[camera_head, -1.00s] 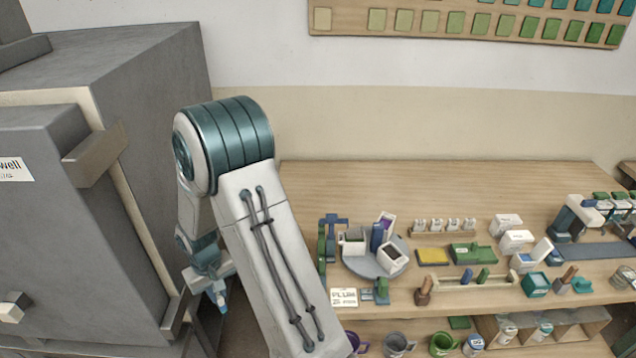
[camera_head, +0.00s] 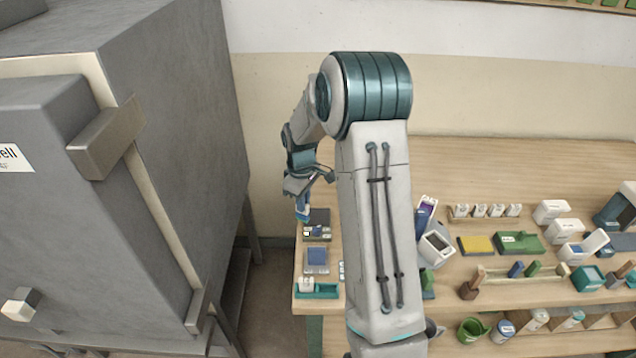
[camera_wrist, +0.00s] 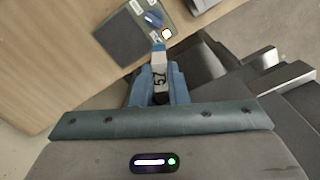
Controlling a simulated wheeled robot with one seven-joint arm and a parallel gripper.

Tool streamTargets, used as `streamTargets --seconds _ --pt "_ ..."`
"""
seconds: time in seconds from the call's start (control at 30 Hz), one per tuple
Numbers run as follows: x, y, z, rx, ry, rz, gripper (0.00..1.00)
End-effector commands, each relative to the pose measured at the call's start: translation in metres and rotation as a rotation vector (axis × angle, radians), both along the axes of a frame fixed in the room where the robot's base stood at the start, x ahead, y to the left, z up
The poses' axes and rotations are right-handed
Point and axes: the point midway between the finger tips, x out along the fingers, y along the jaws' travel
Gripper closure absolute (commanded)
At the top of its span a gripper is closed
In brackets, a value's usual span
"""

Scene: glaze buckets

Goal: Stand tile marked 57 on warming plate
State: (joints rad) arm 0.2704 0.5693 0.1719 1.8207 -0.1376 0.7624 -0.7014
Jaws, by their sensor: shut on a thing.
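My gripper (camera_head: 302,214) is shut on a small tile marked 57 (camera_wrist: 160,77). In the head view the gripper hangs near the left end of the worktable, and the tile is too small to read.
A device with a blue face (camera_head: 316,256) and a green holder with white pieces (camera_head: 318,291) stand near the plate. A large grey kiln-like cabinet (camera_head: 180,130) stands to the left, with a gap before the table. Several tools and containers crowd the table's right side.

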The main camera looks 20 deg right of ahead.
Motion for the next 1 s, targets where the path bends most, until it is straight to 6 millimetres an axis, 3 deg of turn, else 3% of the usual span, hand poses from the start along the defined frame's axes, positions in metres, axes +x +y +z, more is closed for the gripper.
streamTargets --seconds 0.2,0.5,0.77,1.0 --pt "0.021 -0.034 0.019 0.000 -0.003 0.298 1.00" --pt "0.029 -0.053 0.034 0.003 0.001 0.493 1.00" --pt "0.029 -0.053 0.025 0.003 0.001 0.500 1.00" --pt "0.029 -0.053 0.005 0.003 0.001 0.500 1.00"
